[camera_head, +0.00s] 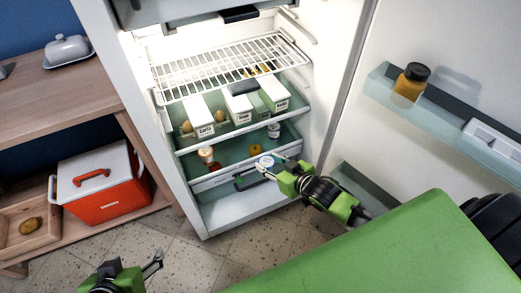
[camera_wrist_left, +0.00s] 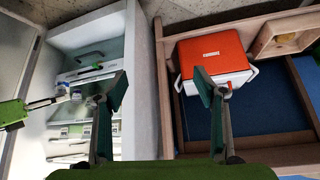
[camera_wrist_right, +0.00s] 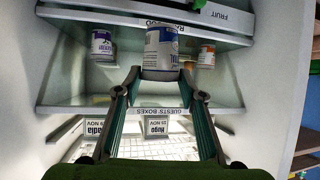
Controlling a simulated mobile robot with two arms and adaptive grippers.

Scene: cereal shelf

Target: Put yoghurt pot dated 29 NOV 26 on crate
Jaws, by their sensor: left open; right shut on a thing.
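My right gripper (camera_head: 270,169) is shut on a white and blue pot (camera_head: 265,162) inside the open fridge. In the right wrist view the held pot (camera_wrist_right: 162,52) sits between the fingertips (camera_wrist_right: 161,80); I cannot read a date on it. A purple-labelled pot (camera_wrist_right: 102,45) and an orange-labelled pot (camera_wrist_right: 206,57) stand on the shelf on either side; they also show in the head view, purple (camera_head: 274,130) and orange (camera_head: 206,155). A shallow wooden crate (camera_head: 50,207) stands at the far left. My left gripper (camera_head: 138,264) is open and empty, low in front of the fridge.
An orange-red cool box (camera_head: 107,195) with a white lid stands beside the crate on the wooden unit's lower shelf. A brown potato-like item (camera_head: 30,225) lies in the crate. Named boxes (camera_head: 240,108) stand on the fridge shelf above. The open door (camera_head: 410,140) bounds the right.

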